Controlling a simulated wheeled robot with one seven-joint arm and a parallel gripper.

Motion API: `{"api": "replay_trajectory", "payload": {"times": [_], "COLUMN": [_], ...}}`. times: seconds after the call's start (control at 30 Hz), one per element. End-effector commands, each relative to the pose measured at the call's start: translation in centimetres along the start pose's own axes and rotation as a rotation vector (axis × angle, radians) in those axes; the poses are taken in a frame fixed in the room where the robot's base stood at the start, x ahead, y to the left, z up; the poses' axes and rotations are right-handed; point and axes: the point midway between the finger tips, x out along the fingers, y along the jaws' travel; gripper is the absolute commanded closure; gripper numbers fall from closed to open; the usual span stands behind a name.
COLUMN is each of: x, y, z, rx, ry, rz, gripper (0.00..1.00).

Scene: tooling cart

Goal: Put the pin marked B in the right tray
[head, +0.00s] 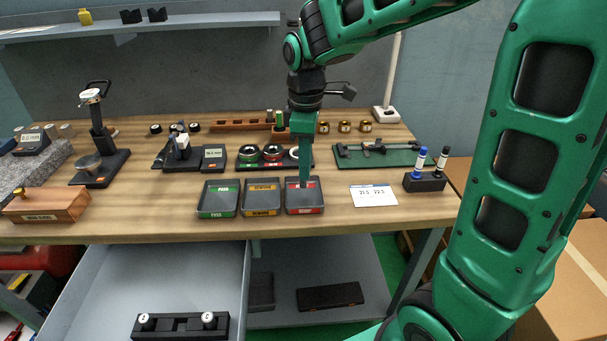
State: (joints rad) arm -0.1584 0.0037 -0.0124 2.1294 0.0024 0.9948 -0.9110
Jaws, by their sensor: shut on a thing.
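My gripper (303,184) points straight down into the right tray (318,208), a small dark tray with a red label on its front. Its fingers are shut on a pin, mostly hidden between the fingertips. The pin's mark cannot be read from here. The fingertips are inside the tray's outline, low near its floor; whether the pin touches the floor cannot be told.
A green-label tray (218,213) and a yellow-label tray (262,211) stand to the left. A white card (373,196) and a marker holder (425,182) lie to the right. A wooden rack (235,125) stands behind. An open drawer (170,275) juts out below.

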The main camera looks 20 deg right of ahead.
Motion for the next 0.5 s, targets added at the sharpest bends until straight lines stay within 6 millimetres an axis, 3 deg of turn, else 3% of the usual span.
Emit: {"api": "replay_trajectory", "payload": {"times": [0.2,0.5], "x": [2.8,3.1], "y": [-0.1,-0.1], "z": [0.0,-0.1], "rx": [-0.001,-0.001], "ry": [-0.002,0.000], "rz": [-0.002,0.000], "gripper": [1.00,1.00]}}
